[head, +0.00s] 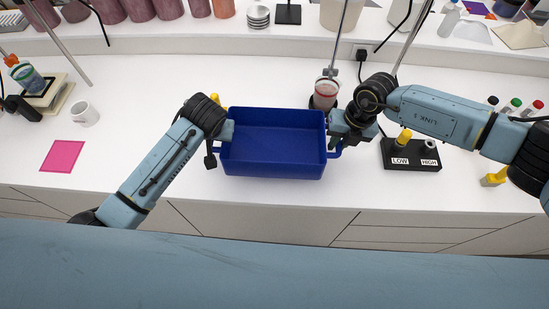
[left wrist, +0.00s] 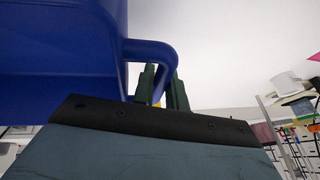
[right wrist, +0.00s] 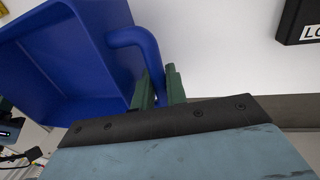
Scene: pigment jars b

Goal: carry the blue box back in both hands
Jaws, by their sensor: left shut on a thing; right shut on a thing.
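The blue box (head: 272,150) is an open, empty tray with a loop handle at each end, near the front edge of the white counter in the head view. My left gripper (head: 222,140) is at its left end, and in the left wrist view my gripper (left wrist: 162,88) is shut on that side's blue handle (left wrist: 150,50). My right gripper (head: 334,140) is at its right end, and in the right wrist view my gripper (right wrist: 158,90) is shut on the other handle (right wrist: 140,40). Whether the box touches the counter is unclear.
A black LOW/HIGH holder (head: 411,155) stands right of the box. A stand with a red-ringed beaker (head: 325,94) is behind its right end. A white mug (head: 84,113) and pink sheet (head: 62,156) lie left.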

